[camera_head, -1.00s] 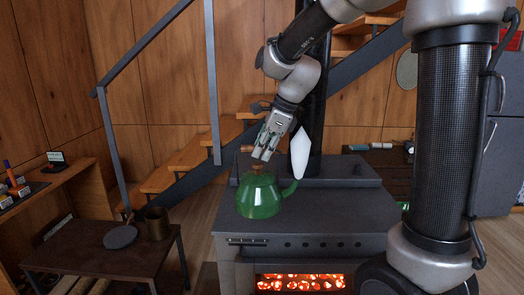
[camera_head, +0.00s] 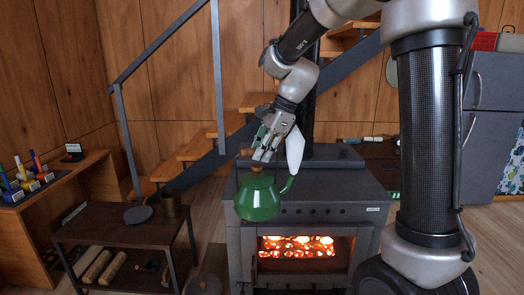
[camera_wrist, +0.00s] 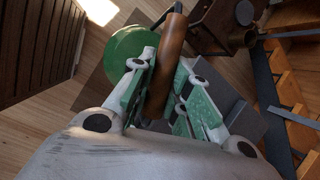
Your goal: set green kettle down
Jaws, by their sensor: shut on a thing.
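The green kettle (camera_head: 258,202) hangs upright from my gripper (camera_head: 262,155), with its spout toward the right. In the head view it overlaps the front edge of the stove (camera_head: 335,190), its bottom below the level of the stove top. My gripper is shut on the kettle's brown wooden handle; in the wrist view the handle (camera_wrist: 170,52) lies between the green-padded fingers. Part of the kettle's green body (camera_wrist: 127,48) shows beyond the fingers there, with wooden floor around it.
The stove's firebox (camera_head: 297,247) glows orange. A shelf (camera_head: 88,170) with coloured items is at far left. Stairs (camera_head: 195,148) rise behind.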

